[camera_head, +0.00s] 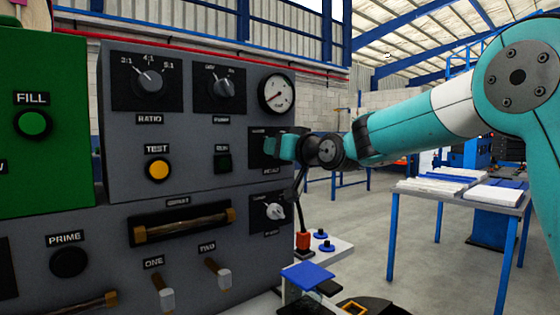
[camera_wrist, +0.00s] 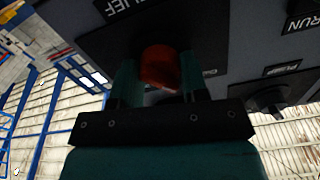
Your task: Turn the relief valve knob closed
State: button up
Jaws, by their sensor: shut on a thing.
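The relief valve knob (camera_wrist: 160,66) is round and orange-red. In the wrist view it sits between the two teal fingers of my gripper (camera_wrist: 158,75), which are shut on it. The RELIEF label (camera_wrist: 137,8) shows upside down at the top of that view. In the head view my gripper (camera_head: 288,148) reaches from the right to the dark relief plate (camera_head: 256,149) on the grey panel. The fingers hide the knob there, so its turn angle cannot be told.
On the grey panel (camera_head: 190,185), a gauge (camera_head: 277,94) is just above my gripper, the RUN button (camera_head: 223,161) to its left, and a pale knob (camera_head: 274,211) below. A table (camera_head: 470,200) stands at the right, with open floor before it.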

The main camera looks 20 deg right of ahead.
jog(key=shift+f+n+b, duration=0.1)
jog(key=shift+n+b, duration=0.65)
jog(key=shift+n, duration=0.15)
jog(key=o, duration=0.9)
jog(key=b+v, duration=0.2)
jog(key=v, duration=1.5)
jog(key=shift+s+d, duration=0.15)
jog(key=shift+s, duration=0.05)
